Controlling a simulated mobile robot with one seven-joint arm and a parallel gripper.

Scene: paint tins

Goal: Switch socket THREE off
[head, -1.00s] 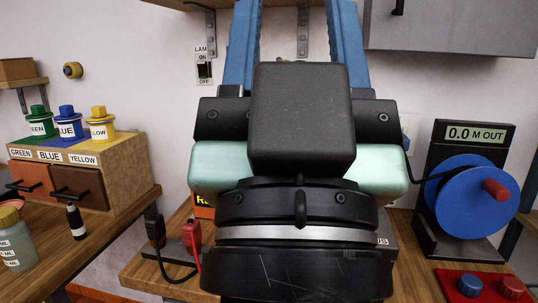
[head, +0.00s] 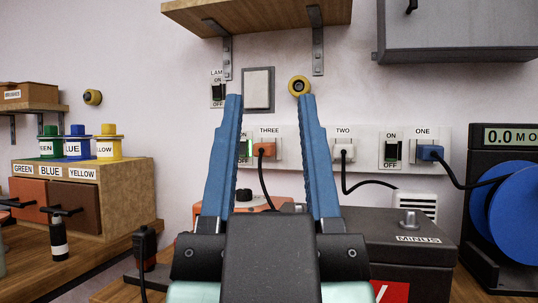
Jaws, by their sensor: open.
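Socket THREE (head: 268,155) is on a white wall strip with an orange plug (head: 264,150) in it and a black cord hanging down. A switch with a green part (head: 244,150) shows just left of it, partly hidden by my left finger, so its position cannot be read. My gripper (head: 269,97) is open and empty, with its two long blue fingers pointing up in front of the strip. Socket THREE shows between the fingers. I cannot tell how far the fingertips are from the wall.
Socket TWO (head: 344,152) holds a white plug; socket ONE (head: 431,153) a blue one, with an ON/OFF switch (head: 391,151) between them. A lamp switch (head: 217,91) is upper left. A shelf (head: 262,17) and grey cabinet (head: 455,30) overhang. A box marked MINUS (head: 415,260) stands below.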

